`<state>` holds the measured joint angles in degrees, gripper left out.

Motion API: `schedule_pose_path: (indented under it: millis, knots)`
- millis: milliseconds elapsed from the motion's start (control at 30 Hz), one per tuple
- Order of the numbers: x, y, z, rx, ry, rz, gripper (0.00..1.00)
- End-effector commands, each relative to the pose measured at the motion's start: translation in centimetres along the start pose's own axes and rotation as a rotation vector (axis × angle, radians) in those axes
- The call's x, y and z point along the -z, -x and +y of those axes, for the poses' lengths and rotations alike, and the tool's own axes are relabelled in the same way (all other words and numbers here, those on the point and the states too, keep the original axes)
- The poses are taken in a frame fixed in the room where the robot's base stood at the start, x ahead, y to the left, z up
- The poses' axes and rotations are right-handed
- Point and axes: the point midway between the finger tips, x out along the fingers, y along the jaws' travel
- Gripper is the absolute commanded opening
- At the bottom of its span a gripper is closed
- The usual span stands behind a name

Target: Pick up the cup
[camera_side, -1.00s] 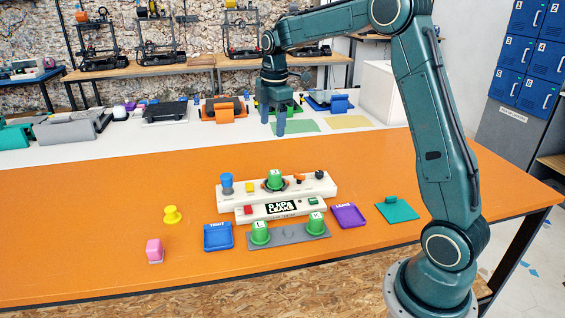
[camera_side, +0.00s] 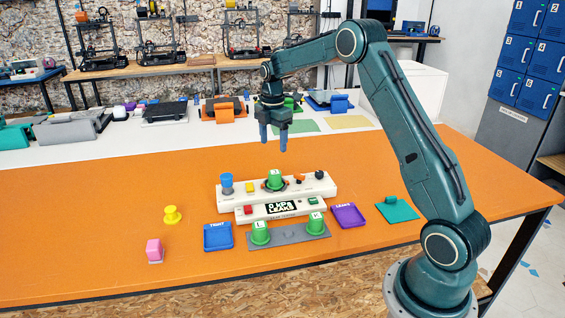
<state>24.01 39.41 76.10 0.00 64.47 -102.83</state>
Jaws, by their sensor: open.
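Several green cups with white lettered tops show in the side view. One green cup (camera_side: 275,180) sits on the upper step of a white test unit (camera_side: 318,188). Two more, a left green cup (camera_side: 260,233) and a right green cup (camera_side: 316,224), stand on a grey strip (camera_side: 289,235) in front of the unit. My gripper (camera_side: 273,142) is open and empty, pointing down. It hangs in the air above and behind the cup on the unit, with its two fingers apart. It touches none of the cups.
A blue tray (camera_side: 217,237) marked TIGHT and a purple tray (camera_side: 348,216) marked LEAKS flank the strip. A teal pad (camera_side: 397,210) lies at right. A yellow knob piece (camera_side: 172,215) and a pink block (camera_side: 154,250) are at left. The orange table (camera_side: 100,200) is otherwise clear.

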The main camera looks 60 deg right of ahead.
Motion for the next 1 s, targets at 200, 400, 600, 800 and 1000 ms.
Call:
schedule_pose_path:
  millis: [200, 400, 600, 800, 1000]
  knots:
    - [0.1, -3.5, -0.1, 0.005, 0.000, 0.001, 0.64]
    - [0.0, -5.8, -0.1, 0.003, -0.001, 0.001, 0.64]
    - [0.0, -6.5, -0.1, 0.000, -0.001, 0.000, 0.64]
    - [0.1, -6.8, -0.1, 0.001, -0.001, 0.000, 0.64]
    - [0.1, -8.4, -0.4, 0.004, -0.001, 0.001, 0.64]
